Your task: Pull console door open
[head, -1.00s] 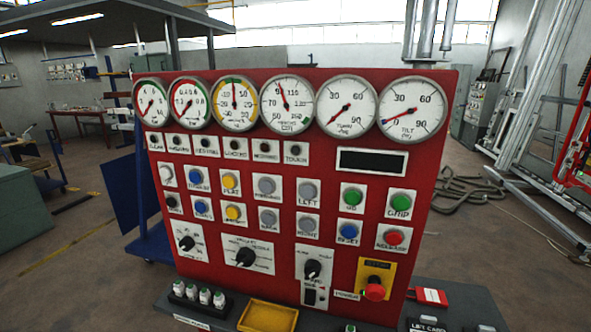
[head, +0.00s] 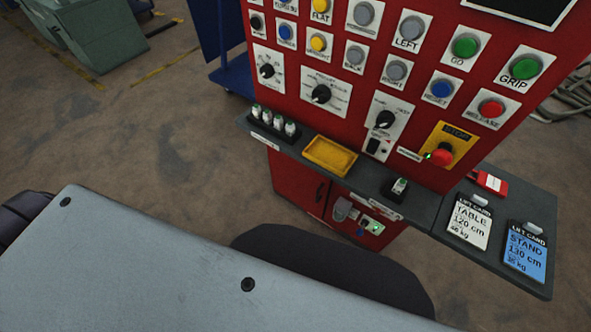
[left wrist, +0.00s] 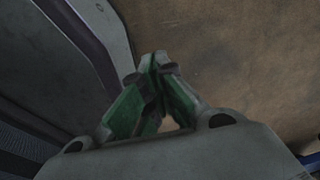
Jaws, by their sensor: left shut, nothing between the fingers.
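The red console (head: 400,40) stands in the head view, with its buttons and knobs above a grey shelf. Under the shelf is its red lower cabinet. A red door panel (head: 296,188) with a dark handle (head: 320,192) shows on the cabinet's left part and looks closed. To its right are small fittings, with a green light, on the cabinet front. My left gripper (left wrist: 158,60) shows in the left wrist view, its green-sided fingers shut and empty above brown floor. It is not in the head view, and the console is not visible in the wrist view. My right gripper is in neither view.
The shelf (head: 425,210) juts out above the door. It holds a yellow tray (head: 330,156), small white-and-green items (head: 272,121) and two lift cards (head: 470,221). A blue stand (head: 232,78) is behind the console on the left. The floor (head: 130,130) left of the console is clear.

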